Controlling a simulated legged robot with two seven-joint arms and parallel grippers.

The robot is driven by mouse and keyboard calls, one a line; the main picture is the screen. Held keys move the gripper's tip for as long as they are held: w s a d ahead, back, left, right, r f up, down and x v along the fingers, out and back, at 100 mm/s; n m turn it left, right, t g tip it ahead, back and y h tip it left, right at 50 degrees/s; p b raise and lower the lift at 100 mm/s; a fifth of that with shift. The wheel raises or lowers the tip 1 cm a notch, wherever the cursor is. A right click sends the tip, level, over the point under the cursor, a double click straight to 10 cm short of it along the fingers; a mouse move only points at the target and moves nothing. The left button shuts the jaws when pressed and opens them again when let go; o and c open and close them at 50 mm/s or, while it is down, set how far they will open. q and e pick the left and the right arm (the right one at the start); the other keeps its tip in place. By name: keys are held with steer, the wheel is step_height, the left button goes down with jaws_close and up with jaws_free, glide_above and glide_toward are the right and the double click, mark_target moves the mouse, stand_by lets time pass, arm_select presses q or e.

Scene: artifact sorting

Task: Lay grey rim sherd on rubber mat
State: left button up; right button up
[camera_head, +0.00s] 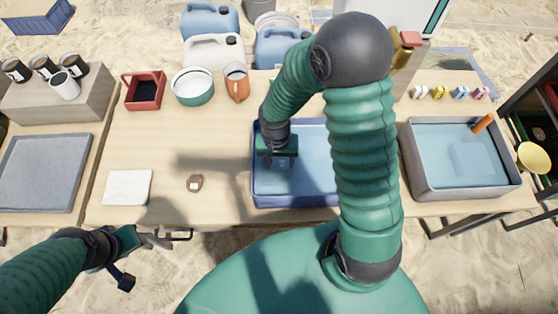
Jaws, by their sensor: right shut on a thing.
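My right gripper (281,165) points down into a blue basin (253,185) of water at the table's middle. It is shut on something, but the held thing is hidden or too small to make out. I cannot pick out a grey rim sherd by sight. A small brown piece with a pale mark (195,183) lies on the table left of the basin. A flat grey mat-like surface with a raised rim (45,172) lies at the far left; I cannot tell if it is the rubber mat. My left gripper (160,239) is off the table's front edge, its jaw opening unclear.
A folded white cloth (128,187) lies at the front left. A red box (145,92), a teal-and-white bowl (193,88) and an orange mug (237,84) stand behind. A grey water basin (413,173) is at right. The table between cloth and blue basin is mostly clear.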

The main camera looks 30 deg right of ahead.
mark_target(279, 163)
steer(key=shift+f, duration=0.2)
steer(key=o, duration=1.1)
steer(key=shift+s, duration=0.15)
steer(key=shift+c, duration=0.2)
steer(key=o, duration=0.5)
steer(key=shift+s+d+f, duration=0.1)
steer(key=shift+s+d, duration=0.1)
steer(key=shift+c, duration=0.2)
steer(key=shift+a, duration=0.1)
steer(key=shift+r, duration=0.4)
steer(key=r+p, duration=0.1)
steer(key=r, duration=0.1)
steer(key=w+r+p, duration=0.1)
steer(key=r, duration=0.2)
steer(key=shift+w+r, duration=0.15)
steer(key=shift+r, duration=0.15)
steer(key=s+a+r+n+t+p, duration=0.1)
steer(key=s+a+r+n+t, duration=0.2)
steer(key=r+n, duration=0.4)
steer(key=shift+s+a+r+y, duration=0.15)
steer(key=shift+s+a+y, duration=0.2)
steer(key=shift+s, duration=0.3)
